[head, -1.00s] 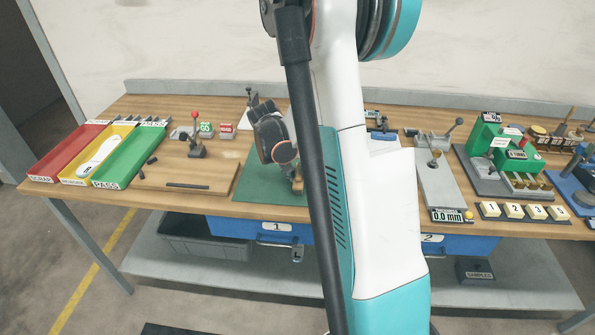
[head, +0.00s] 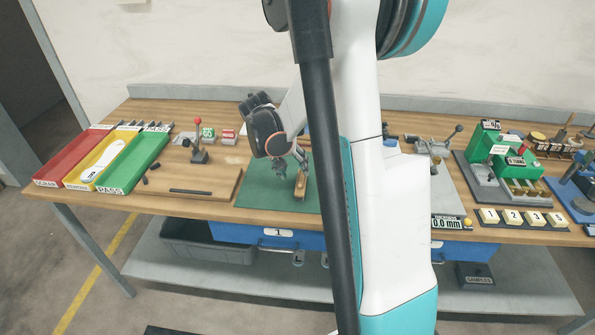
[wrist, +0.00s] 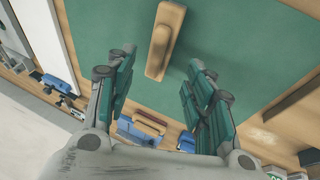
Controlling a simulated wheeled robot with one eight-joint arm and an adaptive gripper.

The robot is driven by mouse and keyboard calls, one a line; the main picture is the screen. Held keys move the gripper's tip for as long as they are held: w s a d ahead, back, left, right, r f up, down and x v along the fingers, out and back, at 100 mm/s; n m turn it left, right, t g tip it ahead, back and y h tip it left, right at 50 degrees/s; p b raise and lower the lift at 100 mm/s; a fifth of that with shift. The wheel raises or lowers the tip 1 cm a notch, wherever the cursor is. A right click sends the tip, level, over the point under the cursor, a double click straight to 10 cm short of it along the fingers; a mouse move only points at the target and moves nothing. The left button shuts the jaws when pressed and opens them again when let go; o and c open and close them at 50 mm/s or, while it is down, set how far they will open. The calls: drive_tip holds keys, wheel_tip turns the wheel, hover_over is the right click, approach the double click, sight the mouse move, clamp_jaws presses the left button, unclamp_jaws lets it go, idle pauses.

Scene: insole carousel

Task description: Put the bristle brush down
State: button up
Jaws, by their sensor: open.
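The bristle brush (head: 301,184) has a pale wooden body and lies on the green mat (head: 258,196). In the wrist view the brush (wrist: 165,40) shows on the mat (wrist: 225,40), beyond my fingertips. Its bristles cannot be made out. The fingers look clear of the brush.
Left of the mat is a wooden board (head: 215,185) with a dark bar and a red-knobbed lever (head: 198,135). Red, yellow and green trays (head: 135,165) stand at the far left. A thickness gauge (head: 440,180) stands on the right. The mat's front left is bare.

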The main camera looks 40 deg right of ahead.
drive_tip(key=p+v, duration=0.1)
drive_tip(key=v, duration=0.5)
drive_tip(key=shift+r, duration=0.1)
idle(0.3)
